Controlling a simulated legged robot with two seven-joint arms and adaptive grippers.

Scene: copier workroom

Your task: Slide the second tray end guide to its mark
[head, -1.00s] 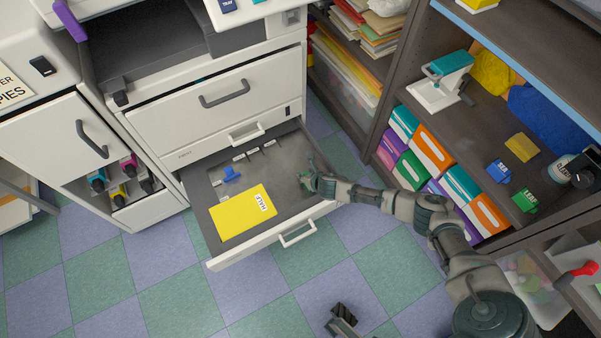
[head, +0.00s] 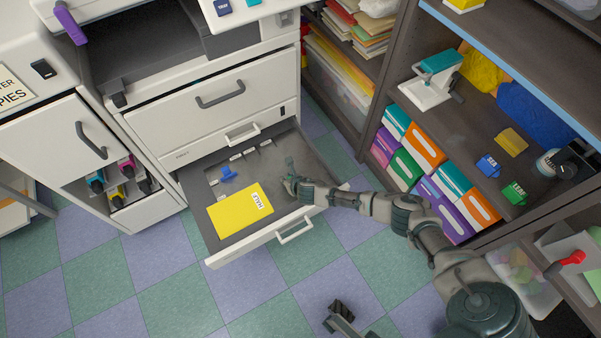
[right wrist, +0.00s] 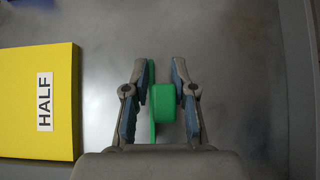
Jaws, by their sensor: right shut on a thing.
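My right gripper (head: 290,184) reaches into the open lower drawer. In the right wrist view the same gripper (right wrist: 160,66) is shut on a green end guide (right wrist: 163,104), which sits between its two fingers against the grey tray floor. The green guide is mostly hidden by the gripper in the head view. A blue end guide (head: 228,174) stands in the tray at the left, behind a yellow pad (head: 239,212) labelled HALF. The pad also shows at the left in the right wrist view (right wrist: 40,135), apart from the gripper.
The drawer's front wall (head: 246,250) with its white handle (head: 295,231) lies under my right forearm. A shelf unit with coloured boxes (head: 425,147) stands at the right. Open checkered floor lies in front.

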